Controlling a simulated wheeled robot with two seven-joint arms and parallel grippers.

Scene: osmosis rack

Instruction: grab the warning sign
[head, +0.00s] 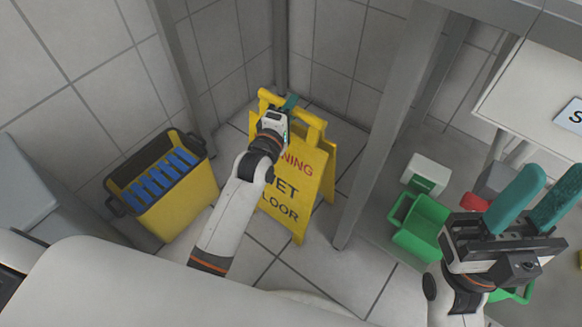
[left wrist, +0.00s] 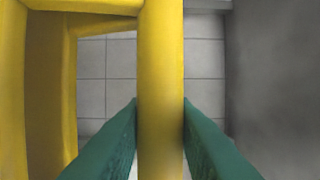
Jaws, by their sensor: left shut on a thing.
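The yellow warning sign (head: 300,187) stands as an A-frame on the tiled floor in the head view, with "WET FLOOR" lettering partly covered by my left arm. My left gripper (head: 290,103) is at the sign's top. In the left wrist view, the green fingers of my left gripper (left wrist: 160,125) are on both sides of a yellow bar of the sign (left wrist: 161,60), shut on it. My right gripper (head: 536,196) is at the right of the head view, its two green fingers apart with nothing between them.
A yellow bucket (head: 180,205) with blue things inside stands left of the sign. A grey metal post (head: 385,130) rises just right of it. Green bins (head: 420,222) lie near my right gripper, and a white table (head: 535,95) stands at the upper right.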

